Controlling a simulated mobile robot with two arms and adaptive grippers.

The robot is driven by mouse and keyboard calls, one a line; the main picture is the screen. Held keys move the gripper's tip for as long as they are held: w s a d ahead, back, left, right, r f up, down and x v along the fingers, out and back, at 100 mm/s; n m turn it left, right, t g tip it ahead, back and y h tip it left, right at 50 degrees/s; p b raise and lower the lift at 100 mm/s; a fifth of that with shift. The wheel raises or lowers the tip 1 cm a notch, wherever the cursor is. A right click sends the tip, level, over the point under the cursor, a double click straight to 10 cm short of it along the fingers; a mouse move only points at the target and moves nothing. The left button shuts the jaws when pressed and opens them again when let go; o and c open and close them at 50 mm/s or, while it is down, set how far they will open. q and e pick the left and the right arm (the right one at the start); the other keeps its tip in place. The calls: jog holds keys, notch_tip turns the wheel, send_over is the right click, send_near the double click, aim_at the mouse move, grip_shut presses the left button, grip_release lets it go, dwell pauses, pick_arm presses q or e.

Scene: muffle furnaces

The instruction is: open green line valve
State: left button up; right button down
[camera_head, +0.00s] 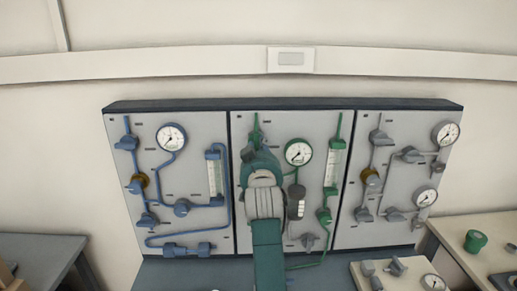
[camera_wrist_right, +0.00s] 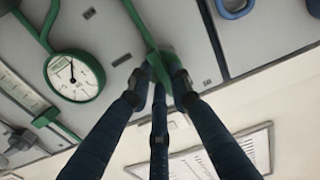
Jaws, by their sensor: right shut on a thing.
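The green line runs over the middle panel (camera_head: 330,118). Its green valve (camera_wrist_right: 166,62) sits on the upper part of the green pipe (camera_wrist_right: 138,20) in the right wrist view. My right gripper (camera_wrist_right: 163,82) is shut on this valve, with its dark fingers around it. In the head view my right gripper (camera_head: 255,148) reaches up the left side of the middle panel and hides most of the valve. I cannot tell the handle's exact angle. A green-rimmed gauge (camera_head: 298,152) is to the right of the gripper; it also shows in the wrist view (camera_wrist_right: 75,75). My left gripper is not in view.
A blue-line panel (camera_head: 190,185) is on the left and a grey-line panel (camera_head: 410,175) on the right. A green flowmeter (camera_head: 334,165) is right of the gauge. Loose parts, including a green one (camera_head: 475,241), are on the surfaces at the right.

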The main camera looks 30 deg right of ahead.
dwell(0.4)
jog(key=c, duration=1.6)
grip_release()
jog(key=shift+o, duration=0.2)
notch_tip(320, 180, up, 10)
jog(key=shift+f, duration=0.1)
